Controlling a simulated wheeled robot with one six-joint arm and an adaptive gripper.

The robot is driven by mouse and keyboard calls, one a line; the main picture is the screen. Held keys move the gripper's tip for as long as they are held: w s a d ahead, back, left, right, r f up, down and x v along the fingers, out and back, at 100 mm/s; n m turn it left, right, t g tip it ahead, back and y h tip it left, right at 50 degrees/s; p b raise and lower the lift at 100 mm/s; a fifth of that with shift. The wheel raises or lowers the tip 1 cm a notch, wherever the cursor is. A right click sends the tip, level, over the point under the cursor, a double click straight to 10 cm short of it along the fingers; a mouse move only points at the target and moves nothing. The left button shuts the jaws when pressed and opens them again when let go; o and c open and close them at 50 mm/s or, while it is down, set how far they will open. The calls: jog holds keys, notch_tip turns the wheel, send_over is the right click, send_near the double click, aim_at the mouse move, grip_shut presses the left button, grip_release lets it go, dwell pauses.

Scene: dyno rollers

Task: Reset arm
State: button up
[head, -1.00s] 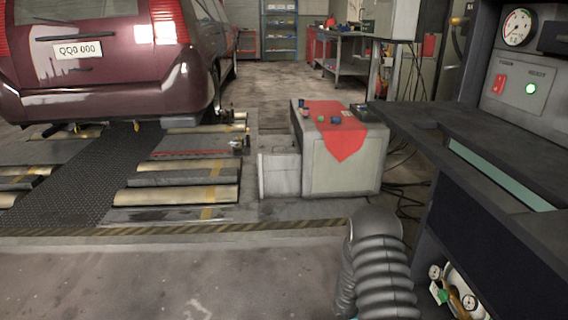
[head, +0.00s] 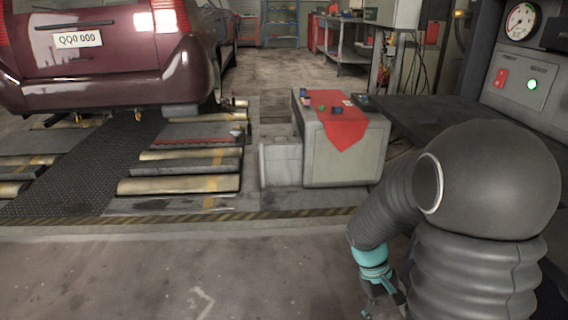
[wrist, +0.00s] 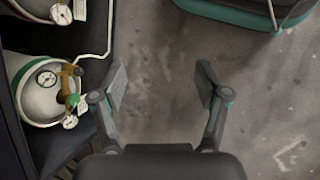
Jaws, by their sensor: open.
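My gripper (wrist: 162,80) is open and empty in the wrist view, with its two fingers spread over bare concrete floor. In the head view my gripper (head: 384,298) hangs low at the bottom right, beyond the teal wrist ring. My arm is bent, with its dark ribbed sleeve filling the lower right. It hides much of the workbench on that side.
A gauge-topped canister (wrist: 35,88) stands on a shelf left of my gripper. A dark bench (head: 445,115) is at right, behind my arm. A grey cabinet (head: 350,165) with a red cloth (head: 340,125) and small items stands ahead. A maroon car (head: 100,75) is at left. The front floor (head: 150,275) is clear.

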jog(key=s+a+r+m+t+y+p, duration=0.1)
jog(key=s+a+r+t, duration=0.1)
jog(key=r, duration=0.6)
jog(key=s+a+r+m+t+y+p, duration=0.1)
jog(key=s+a+r+t, duration=0.2)
jog(key=r, duration=0.5)
jog(key=s+a+r+t+y+p, duration=0.1)
jog(key=s+a+r+t, duration=0.2)
jog(key=r, duration=0.5)
jog(key=shift+s+m+t+y, duration=0.3)
jog(key=shift+s+m+t, duration=0.1)
jog(key=shift+s+t, duration=0.4)
